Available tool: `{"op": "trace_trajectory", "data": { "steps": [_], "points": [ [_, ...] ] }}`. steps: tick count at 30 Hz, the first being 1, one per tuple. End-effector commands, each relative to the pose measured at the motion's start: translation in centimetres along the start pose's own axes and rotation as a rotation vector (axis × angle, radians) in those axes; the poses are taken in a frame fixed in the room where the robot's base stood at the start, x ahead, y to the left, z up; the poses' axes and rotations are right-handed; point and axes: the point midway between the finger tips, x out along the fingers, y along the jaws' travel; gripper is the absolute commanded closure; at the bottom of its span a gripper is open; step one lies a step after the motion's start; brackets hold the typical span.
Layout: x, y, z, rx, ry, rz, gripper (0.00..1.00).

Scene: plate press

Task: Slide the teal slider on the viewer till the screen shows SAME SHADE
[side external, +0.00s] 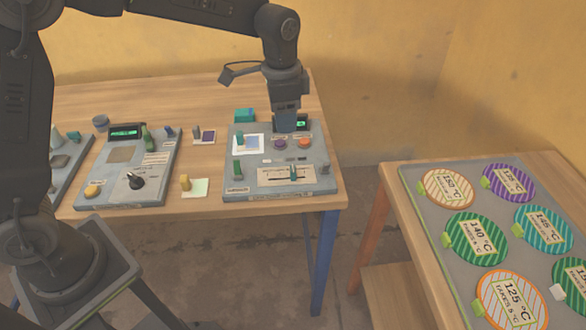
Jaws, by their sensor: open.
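The viewer looks to be the grey console (322,181) at the right end of the wooden table. A small teal slider (293,172) stands upright in a pale scale strip near the console's front edge, right of the strip's middle. A dark screen with green text (301,124) sits at the console's back; my gripper partly covers it and its words are too small to read. My gripper (286,128) points down over the back of the console, behind the slider and apart from it. It is open, with nothing visible in it; its fingertips are hard to make out.
Another console (128,170) with a black knob is left. A board of striped discs (475,238) lies on the right table.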

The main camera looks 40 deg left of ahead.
Motion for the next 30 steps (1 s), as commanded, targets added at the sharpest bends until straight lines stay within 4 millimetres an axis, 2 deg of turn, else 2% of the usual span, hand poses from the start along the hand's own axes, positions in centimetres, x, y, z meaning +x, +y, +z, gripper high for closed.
{"op": "trace_trajectory", "data": {
  "steps": [1,4,11,24,30],
  "points": [
    [1.0,-0.1,-0.7,0.023,-0.015,0.009,0.47],
    [2.1,-0.3,-1.5,0.052,-0.029,0.019,0.47],
    [4.0,-0.2,-1.7,0.064,-0.036,0.024,0.47],
    [12.6,-0.1,-1.4,0.062,-0.037,0.024,0.47],
    [15.2,0.0,-1.3,0.061,-0.035,0.022,0.47]
  ]
}}
